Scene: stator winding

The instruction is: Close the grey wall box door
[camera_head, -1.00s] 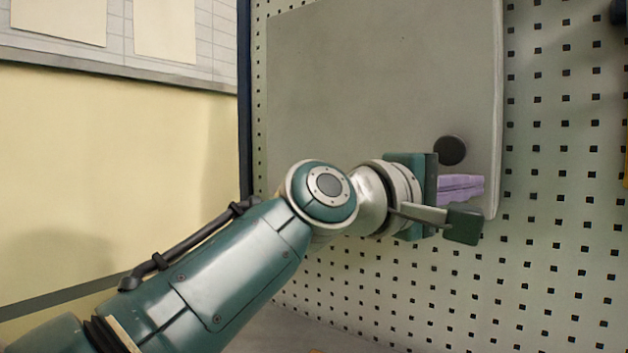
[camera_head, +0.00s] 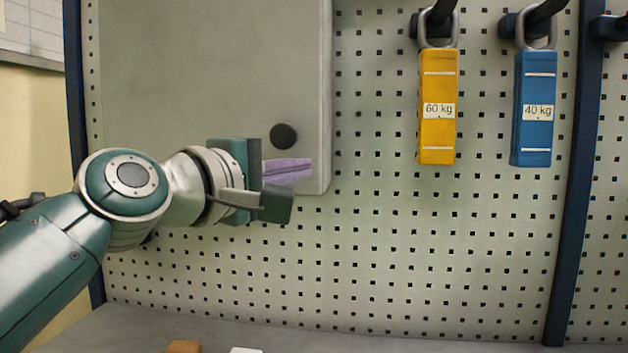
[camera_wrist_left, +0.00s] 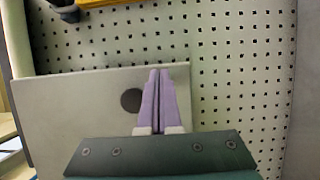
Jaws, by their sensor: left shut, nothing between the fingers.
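The grey wall box door (camera_head: 210,70) is a flat panel against the pegboard at the upper left of the head view. A round dark knob (camera_head: 284,136) sits near its lower right corner. The door (camera_wrist_left: 75,95) and knob (camera_wrist_left: 130,100) also show in the left wrist view. The door looks flat in line with the wall, but I cannot tell if it is fully shut. My left gripper (camera_head: 308,169) has its purple fingers together, empty, in front of the door's lower right corner beside the knob. Whether the fingers touch the door is unclear. My right gripper is out of view.
A yellow 60 kg block (camera_head: 437,108) and a blue 40 kg block (camera_head: 533,108) hang from hooks to the right. A grey ledge (camera_head: 120,330) runs along the bottom. The pegboard (camera_head: 400,250) between is clear.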

